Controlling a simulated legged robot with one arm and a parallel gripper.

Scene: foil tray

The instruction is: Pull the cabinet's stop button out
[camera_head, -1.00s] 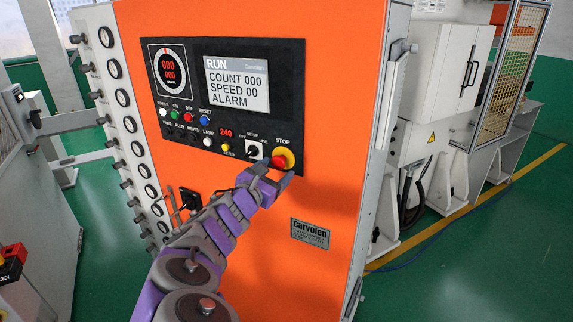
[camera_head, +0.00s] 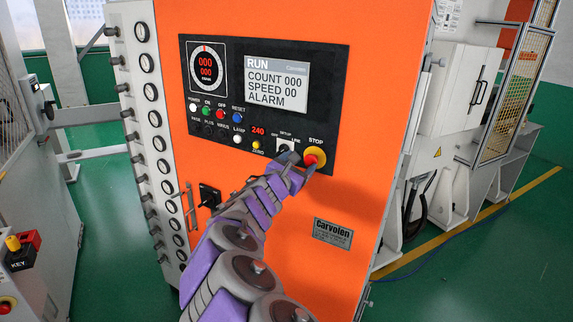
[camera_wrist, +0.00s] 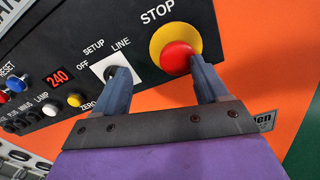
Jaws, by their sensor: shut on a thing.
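The stop button (camera_head: 315,158) is a red knob on a yellow ring at the lower right of the cabinet's black panel. In the wrist view the red knob (camera_wrist: 178,58) lies under the word STOP.
The orange cabinet (camera_head: 300,250) has a display (camera_head: 275,85) and several small buttons left of the stop button. A black handle (camera_head: 209,197) sticks out lower left. Gauges line its left side. Green floor (camera_head: 480,270) is open at the right.

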